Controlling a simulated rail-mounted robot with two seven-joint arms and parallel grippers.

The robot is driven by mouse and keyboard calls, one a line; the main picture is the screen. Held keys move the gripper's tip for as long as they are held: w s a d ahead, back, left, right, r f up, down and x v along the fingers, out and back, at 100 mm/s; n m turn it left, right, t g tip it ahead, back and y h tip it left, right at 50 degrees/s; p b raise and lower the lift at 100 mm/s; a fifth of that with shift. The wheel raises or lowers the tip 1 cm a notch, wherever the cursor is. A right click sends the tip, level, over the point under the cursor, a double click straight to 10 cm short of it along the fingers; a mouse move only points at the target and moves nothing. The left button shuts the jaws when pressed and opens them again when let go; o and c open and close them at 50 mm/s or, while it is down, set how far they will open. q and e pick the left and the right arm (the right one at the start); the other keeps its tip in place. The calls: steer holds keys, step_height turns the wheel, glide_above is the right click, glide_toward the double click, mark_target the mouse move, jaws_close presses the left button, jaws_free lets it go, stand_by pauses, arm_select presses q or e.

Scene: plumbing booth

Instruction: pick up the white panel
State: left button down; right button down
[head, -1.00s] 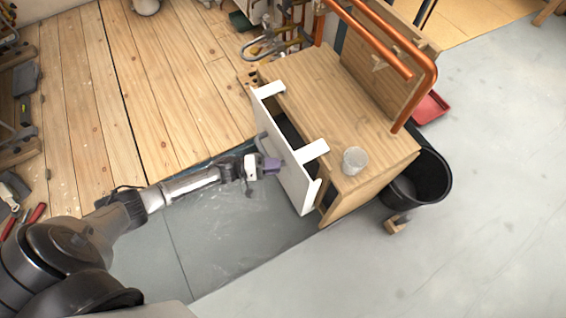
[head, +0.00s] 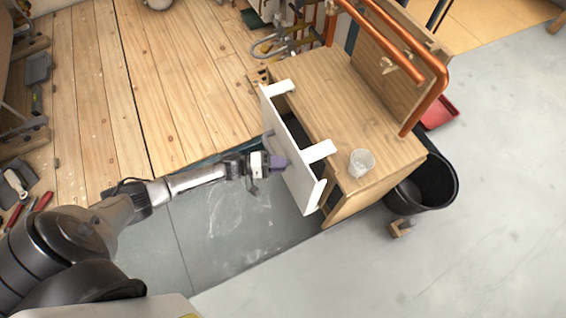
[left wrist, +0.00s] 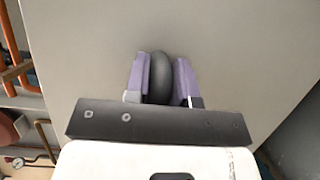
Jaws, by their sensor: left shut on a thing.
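The white panel (head: 293,150) stands upright at the open front of the wooden cabinet (head: 335,108), with white brackets on its back edge reaching over the cabinet top. My left gripper (head: 283,162) is at the panel's outer face. In the left wrist view the purple fingers (left wrist: 161,80) are shut on the panel's dark handle (left wrist: 161,75), and the panel fills most of that view. My right gripper is in neither view.
A clear cup (head: 361,163) stands on the cabinet top near its front right. Copper pipes (head: 425,90) rise behind it. A black bucket (head: 440,180) stands to the cabinet's right. The grey floor (head: 480,250) at the front right is clear.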

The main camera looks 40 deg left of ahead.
mark_target(292, 157)
arm_select(q)
step_height(292, 157, up, 5)
steer(key=p, duration=0.4)
steer(key=s+a+r+p, duration=0.6)
steer(key=s+p, duration=0.1)
steer(key=s, duration=0.2)
steer(key=shift+s+a, duration=0.25)
steer(key=shift+a, duration=0.1)
stand_by(0.3)
